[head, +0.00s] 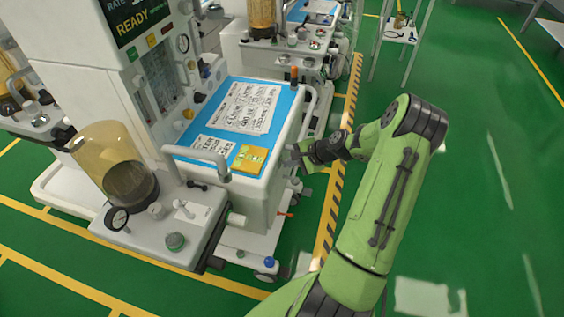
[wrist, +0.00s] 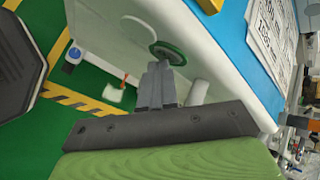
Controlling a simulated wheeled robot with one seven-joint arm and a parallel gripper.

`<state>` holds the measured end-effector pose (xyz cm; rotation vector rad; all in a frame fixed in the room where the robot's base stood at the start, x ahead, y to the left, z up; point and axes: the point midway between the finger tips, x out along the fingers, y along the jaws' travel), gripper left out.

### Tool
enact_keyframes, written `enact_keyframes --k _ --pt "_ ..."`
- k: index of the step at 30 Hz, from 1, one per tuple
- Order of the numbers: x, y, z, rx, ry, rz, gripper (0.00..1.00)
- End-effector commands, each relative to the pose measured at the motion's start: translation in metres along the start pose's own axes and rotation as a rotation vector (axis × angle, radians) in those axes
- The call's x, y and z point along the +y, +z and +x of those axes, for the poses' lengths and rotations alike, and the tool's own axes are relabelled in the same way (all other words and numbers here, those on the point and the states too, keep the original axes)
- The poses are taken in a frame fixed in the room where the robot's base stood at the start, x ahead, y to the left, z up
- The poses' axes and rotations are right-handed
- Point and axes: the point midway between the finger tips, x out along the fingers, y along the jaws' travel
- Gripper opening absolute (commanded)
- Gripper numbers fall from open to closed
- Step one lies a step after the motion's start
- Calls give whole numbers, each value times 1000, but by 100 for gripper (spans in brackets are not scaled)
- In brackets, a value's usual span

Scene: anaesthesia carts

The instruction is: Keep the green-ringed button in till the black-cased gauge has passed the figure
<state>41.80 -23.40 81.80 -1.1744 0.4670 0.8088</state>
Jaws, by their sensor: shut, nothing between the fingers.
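In the wrist view a green-ringed button (wrist: 168,53) is on the pale side wall of the cart. My gripper (wrist: 158,66) is shut and empty, its fingertips at the button's lower edge; I cannot tell whether they touch. In the head view my gripper (head: 294,155) is at the right side of the cart, and that button is hidden.
The cart's blue top (head: 285,97) carries printed sheets and a yellow note (head: 250,158). A metal handle (head: 197,160) is at its front. Another cart (head: 285,50) stands behind. Green floor is open on the right.

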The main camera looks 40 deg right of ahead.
Motion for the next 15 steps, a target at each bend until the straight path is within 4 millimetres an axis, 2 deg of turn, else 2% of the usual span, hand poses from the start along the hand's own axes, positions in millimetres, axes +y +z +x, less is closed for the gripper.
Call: enact_keyframes --k 9,15 --pt "8 -8 -12 -1 -1 1 0" --pt "9 -8 -12 -1 0 1 0"
